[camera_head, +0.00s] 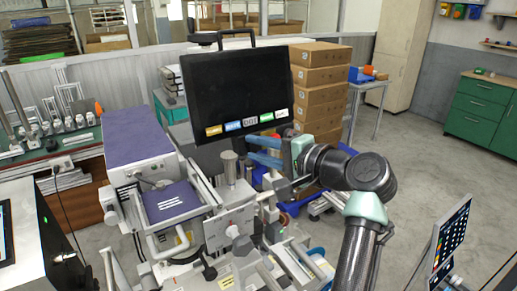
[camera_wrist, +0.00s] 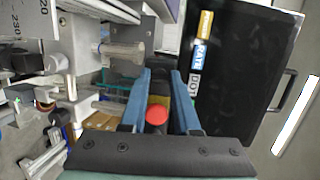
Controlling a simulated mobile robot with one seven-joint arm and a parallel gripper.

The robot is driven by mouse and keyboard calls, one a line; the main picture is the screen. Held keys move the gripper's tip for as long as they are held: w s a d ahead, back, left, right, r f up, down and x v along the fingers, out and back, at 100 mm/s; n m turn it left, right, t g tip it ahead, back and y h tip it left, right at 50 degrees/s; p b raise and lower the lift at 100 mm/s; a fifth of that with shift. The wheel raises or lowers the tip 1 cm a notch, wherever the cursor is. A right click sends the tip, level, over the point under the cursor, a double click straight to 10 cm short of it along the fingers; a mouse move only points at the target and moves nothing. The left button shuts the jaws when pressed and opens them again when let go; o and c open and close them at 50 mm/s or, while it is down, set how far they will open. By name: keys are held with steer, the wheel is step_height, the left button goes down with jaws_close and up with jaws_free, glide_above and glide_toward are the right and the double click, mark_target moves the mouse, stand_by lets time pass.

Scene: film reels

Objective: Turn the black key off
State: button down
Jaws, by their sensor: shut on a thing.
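My gripper (camera_wrist: 161,76) has two blue fingers, seen from behind in the wrist view. It also shows in the head view (camera_head: 250,148), reaching left to the machine just below the monitor. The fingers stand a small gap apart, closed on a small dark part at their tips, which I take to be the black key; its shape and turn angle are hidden. A red round knob (camera_wrist: 157,115) with yellow beside it shows between the fingers in the wrist view, and I cannot tell that they touch it.
A black monitor (camera_head: 237,88) with colored labels stands close above the fingers. A metal cylinder (camera_head: 230,168) and other machine parts crowd the left side. Stacked cardboard boxes (camera_head: 320,78) stand behind. A tablet-like screen (camera_head: 450,240) is at lower right. Open floor lies to the right.

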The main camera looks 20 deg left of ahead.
steer(key=c, duration=0.9)
jaws_free()
steer(key=b+v, duration=0.3)
steer(key=v, duration=1)
steer(key=shift+w, duration=0.1)
